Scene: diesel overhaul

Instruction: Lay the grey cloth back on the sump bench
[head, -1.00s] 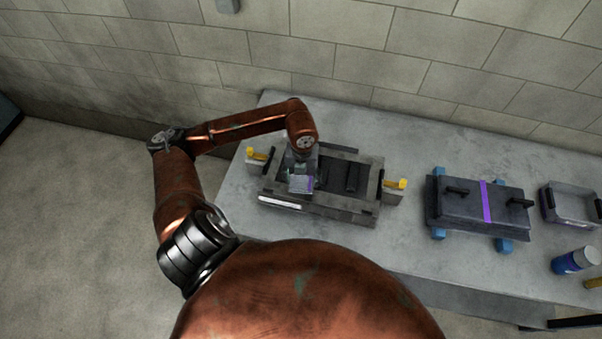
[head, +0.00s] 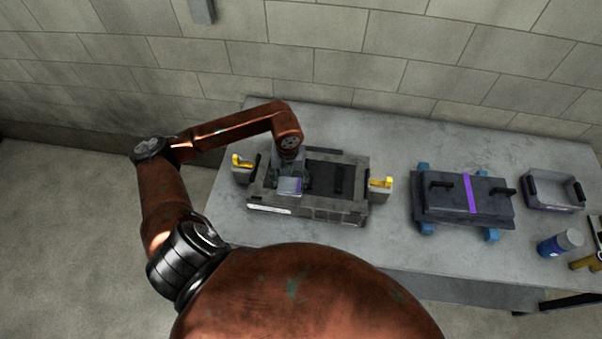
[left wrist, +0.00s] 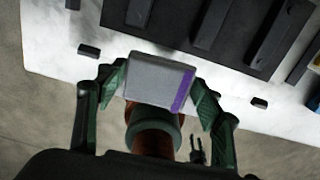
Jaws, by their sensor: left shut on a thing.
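The grey cloth (head: 289,187) looks like a small folded pad with a purple stripe along one edge. My left gripper (head: 290,178) is shut on it, over the left part of a grey metal frame on the bench. In the left wrist view the cloth (left wrist: 158,80) sits between the green fingers, its stripe on the right. I cannot tell whether the cloth touches the frame below. The grey bench (head: 390,139) stands along the wall; I see no label marking it as the sump bench. My right gripper is not in view.
The grey frame (head: 318,211) has dark bars and yellow-topped blocks (head: 381,183) at its ends. Right of it are a dark lidded case (head: 440,204) on blue supports, a grey tray (head: 553,205) and a blue can (head: 551,245). Bench surface behind the frame and case is clear.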

